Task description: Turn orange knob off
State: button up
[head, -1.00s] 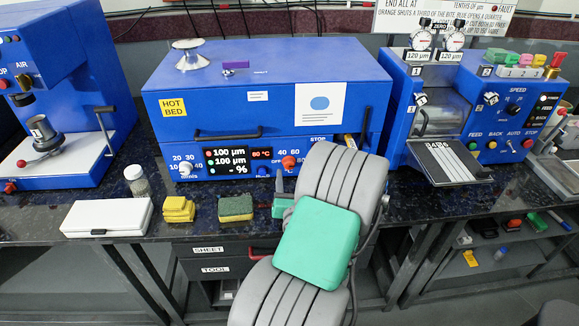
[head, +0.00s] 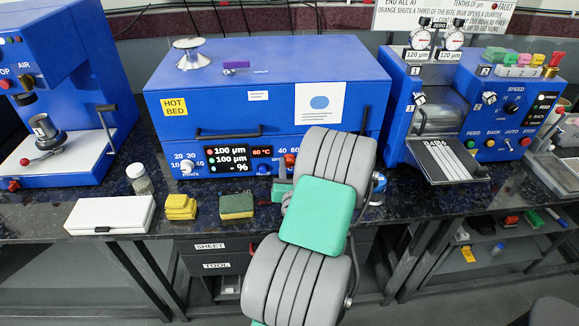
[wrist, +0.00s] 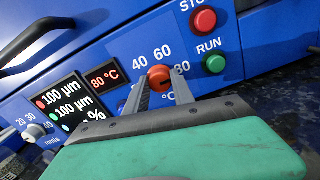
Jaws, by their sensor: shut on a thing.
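The orange knob (wrist: 160,76) sits on the blue front panel, with the numbers 40, 60 and 80 around it and °C below. A dark pointer line shows on its face, but its exact direction is hard to read. In the wrist view my gripper (wrist: 163,87) has its two grey fingers on either side of the knob, shut on it.
The knob is on the hot bed machine (head: 225,110). A red stop button (wrist: 204,20) and a green run button (wrist: 215,63) sit right of it. Sponges (head: 236,206) and a white case (head: 110,215) lie on the counter.

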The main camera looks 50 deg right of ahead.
grip_shut()
